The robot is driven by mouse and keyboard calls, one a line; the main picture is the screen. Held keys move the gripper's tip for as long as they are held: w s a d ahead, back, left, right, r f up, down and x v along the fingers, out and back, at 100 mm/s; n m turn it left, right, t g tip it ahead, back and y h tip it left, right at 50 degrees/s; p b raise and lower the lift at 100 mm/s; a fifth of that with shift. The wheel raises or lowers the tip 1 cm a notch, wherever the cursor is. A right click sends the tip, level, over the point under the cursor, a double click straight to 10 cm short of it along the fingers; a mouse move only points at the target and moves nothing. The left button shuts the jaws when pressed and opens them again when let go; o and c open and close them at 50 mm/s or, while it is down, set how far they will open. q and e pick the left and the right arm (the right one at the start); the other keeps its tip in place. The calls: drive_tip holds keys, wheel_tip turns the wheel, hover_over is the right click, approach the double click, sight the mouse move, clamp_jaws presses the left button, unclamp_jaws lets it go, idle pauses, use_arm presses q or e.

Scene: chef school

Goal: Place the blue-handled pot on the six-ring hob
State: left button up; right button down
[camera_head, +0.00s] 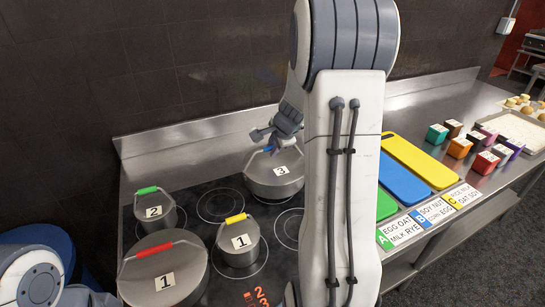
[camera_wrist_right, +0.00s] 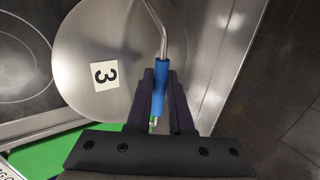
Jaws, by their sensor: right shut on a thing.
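The blue-handled pot (camera_head: 275,177) has a grey lid marked 3 and is at the back right of the black hob (camera_head: 190,207). My right gripper (camera_head: 268,137) is above it, shut on the blue handle (camera_wrist_right: 159,72). In the right wrist view the pot's lid (camera_wrist_right: 85,45) lies between the hob glass and the metal back wall, covering part of the hob's edge. I cannot tell whether the pot's base touches a surface. My left gripper is out of view.
Pots with green (camera_head: 154,210), yellow (camera_head: 238,243) and red (camera_head: 163,275) handles stand on the hob. Bare rings show between them. Blue (camera_head: 402,180) and yellow (camera_head: 413,158) boards, label cards and several coloured boxes (camera_head: 460,147) are on the steel counter at right.

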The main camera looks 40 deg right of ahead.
sight(271, 161)
drive_tip(key=shift+w+f+b, duration=0.15)
drive_tip(key=shift+f+b, duration=0.9)
drive_tip(key=shift+f, duration=0.95)
drive_tip(key=shift+f, duration=0.15)
drive_tip(key=c, duration=0.8)
unclamp_jaws()
